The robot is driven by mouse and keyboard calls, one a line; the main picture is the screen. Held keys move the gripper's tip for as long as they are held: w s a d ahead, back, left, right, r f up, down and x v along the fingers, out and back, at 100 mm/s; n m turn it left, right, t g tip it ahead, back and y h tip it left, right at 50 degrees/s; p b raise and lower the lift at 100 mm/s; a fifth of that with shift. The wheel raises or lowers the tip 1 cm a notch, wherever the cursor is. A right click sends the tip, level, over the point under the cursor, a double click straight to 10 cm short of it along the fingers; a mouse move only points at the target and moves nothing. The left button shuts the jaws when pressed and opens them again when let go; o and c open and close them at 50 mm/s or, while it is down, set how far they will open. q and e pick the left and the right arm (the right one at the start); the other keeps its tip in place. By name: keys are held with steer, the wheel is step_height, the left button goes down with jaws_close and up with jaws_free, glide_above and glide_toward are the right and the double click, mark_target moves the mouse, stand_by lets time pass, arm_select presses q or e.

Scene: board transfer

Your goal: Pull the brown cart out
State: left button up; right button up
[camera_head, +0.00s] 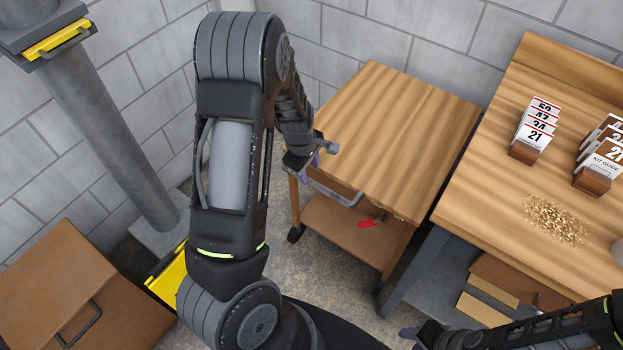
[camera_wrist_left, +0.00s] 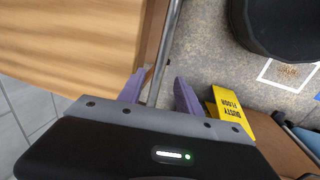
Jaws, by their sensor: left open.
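The brown cart (camera_head: 405,125) stands against the back wall, with a wooden top, a lower shelf and dark casters. A grey metal handle bar (camera_head: 335,193) runs along its near left side. My left gripper (camera_head: 310,167) is at the cart's left edge, by the upper end of this bar. In the left wrist view, the bar (camera_wrist_left: 165,55) passes between the two open purple fingers (camera_wrist_left: 158,90); contact cannot be told. The cart's top (camera_wrist_left: 70,45) fills the upper left there. My right gripper (camera_head: 412,332) is low at the bottom, apart from the cart; its jaws are unclear.
A wooden workbench (camera_head: 490,190) with card holders and scattered bits stands close to the cart's right. A red-handled item (camera_head: 370,222) is on the cart's lower shelf. A brown cabinet (camera_head: 75,290) and grey column (camera_head: 110,130) are left. A yellow dusty-floor sign (camera_wrist_left: 232,115) stands nearby.

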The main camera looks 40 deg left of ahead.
mark_target(312, 182)
arm_select(q)
steer(key=f, duration=0.3)
steer(key=w+f, duration=0.1)
steer(key=f, duration=0.2)
steer(key=shift+w, duration=0.1)
jaws_close()
stand_by(0.3)
stand_by(1.0)
